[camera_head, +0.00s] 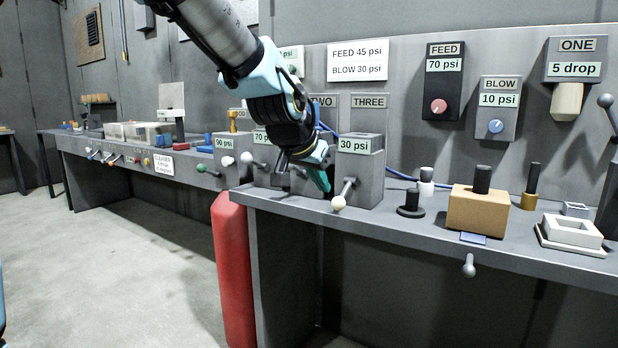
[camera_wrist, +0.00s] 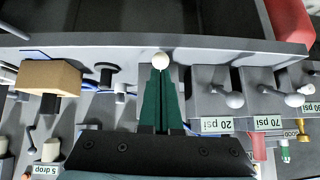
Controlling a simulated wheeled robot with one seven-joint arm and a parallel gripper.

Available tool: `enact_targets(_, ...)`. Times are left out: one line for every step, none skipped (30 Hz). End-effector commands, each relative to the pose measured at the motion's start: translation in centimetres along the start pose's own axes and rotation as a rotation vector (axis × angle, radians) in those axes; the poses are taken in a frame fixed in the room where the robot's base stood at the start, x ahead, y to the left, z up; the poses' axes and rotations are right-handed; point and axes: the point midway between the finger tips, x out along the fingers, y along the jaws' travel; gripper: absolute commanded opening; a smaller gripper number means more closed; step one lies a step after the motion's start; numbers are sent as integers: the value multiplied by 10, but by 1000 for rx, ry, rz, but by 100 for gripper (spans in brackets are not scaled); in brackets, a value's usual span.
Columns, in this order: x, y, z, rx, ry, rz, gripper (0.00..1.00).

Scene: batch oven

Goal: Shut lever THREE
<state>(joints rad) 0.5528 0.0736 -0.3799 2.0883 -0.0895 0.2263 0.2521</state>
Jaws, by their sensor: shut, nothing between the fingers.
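The THREE sign (camera_head: 370,101) is on the panel above a grey box (camera_head: 362,172) labelled 30 psi. Lever THREE (camera_head: 339,203) has a pale ball on a short rod and sticks out from the box front toward the bench edge. Its ball (camera_wrist: 161,60) also shows in the wrist view, right at my fingertips. My gripper (camera_head: 322,182) has teal fingers, is shut and empty, and points down just left of the lever rod in the head view. I cannot tell whether the fingers touch the lever. In the wrist view, my fingers hide most of the box.
Neighbouring lever boxes stand left of THREE, one labelled 20 psi (camera_wrist: 216,125) and one 70 psi (camera_wrist: 268,122). To the right are a black knob (camera_head: 411,204) and a tan block (camera_head: 478,209). Free floor lies left.

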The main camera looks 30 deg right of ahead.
Motion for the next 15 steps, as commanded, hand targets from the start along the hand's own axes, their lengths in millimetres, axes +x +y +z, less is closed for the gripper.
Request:
enact_targets(-9,-1,5,-2,1,-4,0)
enact_targets(-14,-1,6,-2,2,-4,0)
enact_targets(-19,0,10,-2,1,-4,0)
enact_targets(-23,0,12,-1,2,-4,0)
enact_targets(-26,0,14,-1,2,-4,0)
enact_targets(-30,0,17,0,2,-4,0)
enact_targets(-33,1,19,0,0,-3,0)
enact_targets(-36,1,20,0,0,-2,0)
enact_targets(-39,1,21,0,1,-2,0)
enact_targets(-41,1,22,0,1,-2,0)
enact_targets(-42,1,23,1,1,-2,0)
enact_targets(-44,1,24,0,1,-1,0)
enact_targets(-44,1,25,-1,1,-1,0)
enact_targets(-45,1,25,-1,0,-1,0)
enact_targets(-46,2,25,0,0,-1,0)
